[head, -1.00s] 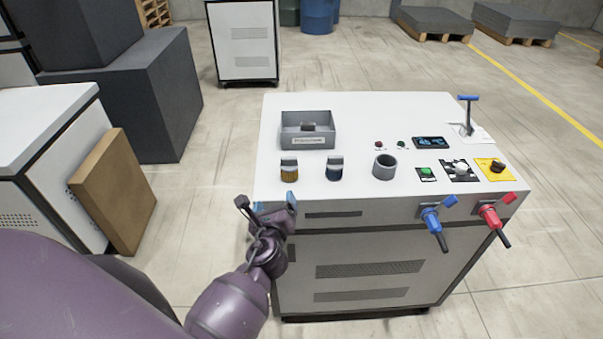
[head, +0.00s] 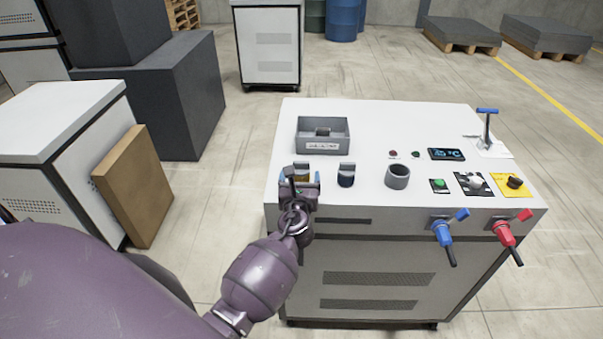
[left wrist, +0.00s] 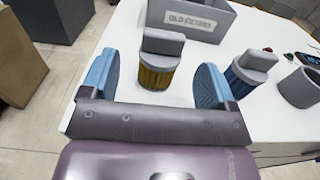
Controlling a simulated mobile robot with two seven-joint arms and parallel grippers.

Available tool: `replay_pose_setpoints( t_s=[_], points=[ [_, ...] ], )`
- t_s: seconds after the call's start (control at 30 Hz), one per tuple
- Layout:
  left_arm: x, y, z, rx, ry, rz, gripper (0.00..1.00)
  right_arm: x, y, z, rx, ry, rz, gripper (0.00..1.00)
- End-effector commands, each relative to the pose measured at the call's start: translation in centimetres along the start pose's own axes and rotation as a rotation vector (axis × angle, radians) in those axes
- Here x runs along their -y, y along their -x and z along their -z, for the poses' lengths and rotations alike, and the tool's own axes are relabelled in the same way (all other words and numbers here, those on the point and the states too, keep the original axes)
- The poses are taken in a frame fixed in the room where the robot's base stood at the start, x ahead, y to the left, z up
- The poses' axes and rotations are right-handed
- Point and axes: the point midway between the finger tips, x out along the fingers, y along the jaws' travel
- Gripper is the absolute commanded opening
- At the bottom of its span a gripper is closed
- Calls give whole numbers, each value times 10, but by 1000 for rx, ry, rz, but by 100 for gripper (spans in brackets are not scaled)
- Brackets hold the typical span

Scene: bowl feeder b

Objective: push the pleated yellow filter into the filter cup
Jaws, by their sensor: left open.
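The pleated yellow filter (left wrist: 157,75) with its grey top stands upright on the white table top in the left wrist view. In the head view the filter (head: 301,170) is partly hidden by my left gripper (head: 300,178). In the left wrist view my left gripper (left wrist: 153,85) is open, its blue fingers to either side of the filter, with gaps on both sides. The grey filter cup (head: 398,177) is an open ring to the right on the table; it also shows in the left wrist view (left wrist: 302,86). My right gripper is not in view.
A blue filter (head: 346,175) stands between the yellow filter and the cup. A grey bin (head: 322,148) with a dark item inside sits behind them. Buttons, a small display (head: 446,154) and a blue-handled lever (head: 487,125) are farther right. Blue (head: 443,232) and red (head: 508,233) valve handles are on the front.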

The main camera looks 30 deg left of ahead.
Motion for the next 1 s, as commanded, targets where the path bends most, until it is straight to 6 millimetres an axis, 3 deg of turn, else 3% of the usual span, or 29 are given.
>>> replay_pose_setpoints(
  t_s=[0.33,0.67,1.0],
  points=[
    [3,-42,-1,1,0,1,81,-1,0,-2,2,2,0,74],
    [2,-50,0,0,1,0,81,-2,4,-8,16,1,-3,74],
    [2,-49,0,0,1,0,32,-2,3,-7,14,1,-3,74]
  ],
)
